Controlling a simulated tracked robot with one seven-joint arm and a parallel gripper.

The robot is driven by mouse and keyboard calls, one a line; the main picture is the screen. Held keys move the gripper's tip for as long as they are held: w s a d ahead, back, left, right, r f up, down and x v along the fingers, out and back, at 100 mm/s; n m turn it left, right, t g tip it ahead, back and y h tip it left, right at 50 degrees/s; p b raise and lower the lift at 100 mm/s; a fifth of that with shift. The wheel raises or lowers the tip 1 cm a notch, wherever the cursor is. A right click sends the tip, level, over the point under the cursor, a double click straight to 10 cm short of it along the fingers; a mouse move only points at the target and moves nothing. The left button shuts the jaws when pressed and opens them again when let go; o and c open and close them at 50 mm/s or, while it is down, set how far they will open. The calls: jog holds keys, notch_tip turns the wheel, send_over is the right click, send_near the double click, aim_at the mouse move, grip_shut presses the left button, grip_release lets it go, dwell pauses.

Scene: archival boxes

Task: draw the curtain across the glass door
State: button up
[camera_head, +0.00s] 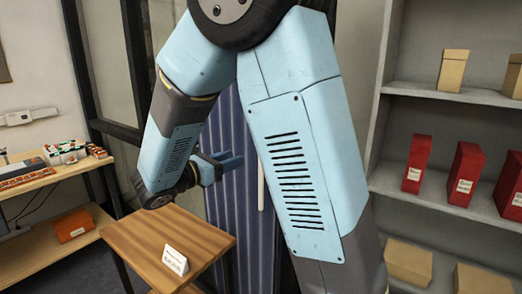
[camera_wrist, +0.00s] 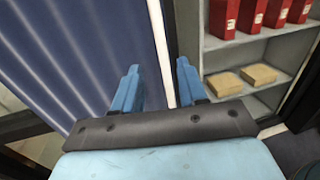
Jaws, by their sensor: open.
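The dark blue pleated curtain (camera_head: 222,205) hangs behind my arm, and it fills the left of the wrist view (camera_wrist: 70,55). A pale upright bar (camera_head: 260,187) runs along its right edge. The glass door (camera_head: 107,50) has a dark frame and shows bare glass left of the curtain. My gripper (camera_head: 232,162) is open in front of the curtain. In the wrist view, the pale bar (camera_wrist: 160,45) shows between the two blue fingers (camera_wrist: 158,66), beyond or between their tips; I cannot tell whether it touches them. My arm hides part of the curtain.
A small wooden table (camera_head: 165,240) with a white card (camera_head: 176,261) stands below my gripper. A grey shelf (camera_head: 450,95) with red boxes (camera_head: 466,172) and tan boxes stands at the right. A wooden bench (camera_head: 60,172) with small items is at the left.

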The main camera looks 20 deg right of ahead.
jog(key=x, duration=1.1)
jog(key=shift+d, duration=0.4)
jog(key=shift+c, duration=0.2)
jog(key=shift+r, duration=0.1)
grip_shut()
